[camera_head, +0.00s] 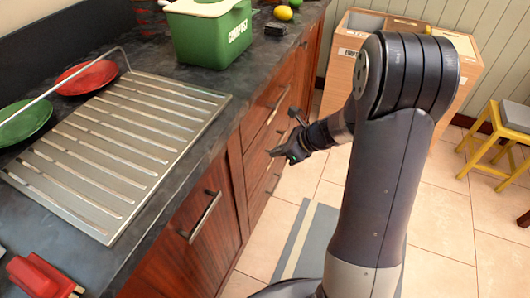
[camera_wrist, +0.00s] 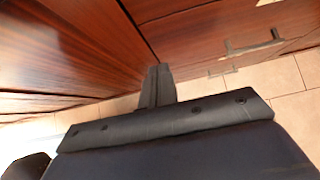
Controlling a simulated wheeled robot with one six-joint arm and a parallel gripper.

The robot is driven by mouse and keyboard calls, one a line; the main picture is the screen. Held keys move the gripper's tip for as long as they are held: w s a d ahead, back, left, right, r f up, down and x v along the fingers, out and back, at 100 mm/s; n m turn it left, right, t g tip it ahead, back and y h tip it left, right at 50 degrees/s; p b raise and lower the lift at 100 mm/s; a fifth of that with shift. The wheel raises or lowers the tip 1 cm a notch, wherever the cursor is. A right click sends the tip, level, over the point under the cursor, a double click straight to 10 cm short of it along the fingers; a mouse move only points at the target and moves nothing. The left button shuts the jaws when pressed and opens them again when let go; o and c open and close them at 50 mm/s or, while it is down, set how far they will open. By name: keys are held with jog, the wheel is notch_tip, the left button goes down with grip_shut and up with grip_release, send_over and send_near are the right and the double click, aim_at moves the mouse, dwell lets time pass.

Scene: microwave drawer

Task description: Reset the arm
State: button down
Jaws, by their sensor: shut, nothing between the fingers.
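My gripper (camera_head: 275,153) is in front of the wooden drawer fronts below the counter in the head view. Its shut fingers also show at the middle of the wrist view (camera_wrist: 158,72), with nothing between them. My arm reaches out and bends down towards the drawers (camera_head: 268,120). In the wrist view a wooden front with a metal handle (camera_wrist: 252,45) is at the upper right. Whether the fingers touch the cabinet is hard to tell.
The dark counter (camera_head: 180,200) holds a metal drying rack (camera_head: 120,140), red and green plates, and a green compost box (camera_head: 208,35). A wooden bin cabinet (camera_head: 345,65) stands at the back. A yellow stool (camera_head: 500,130) is at right. Tiled floor is open between.

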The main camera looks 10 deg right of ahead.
jog(key=v, duration=0.4)
jog(key=shift+s+d+r, duration=0.1)
jog(key=shift+s+d, duration=0.05)
jog(key=b, duration=0.1)
send_near(247, 155)
notch_tip(247, 155, down, 4)
jog(key=a, duration=0.1)
jog(key=w+a, duration=0.1)
jog(key=a, duration=0.1)
jog(key=shift+w+a+f+b, duration=0.15)
jog(key=shift+w+f+b, duration=0.05)
jog(key=shift+w+b, duration=0.1)
jog(key=shift+w+a, duration=0.25)
jog(key=shift+a, duration=0.1)
jog(key=shift+r, duration=0.1)
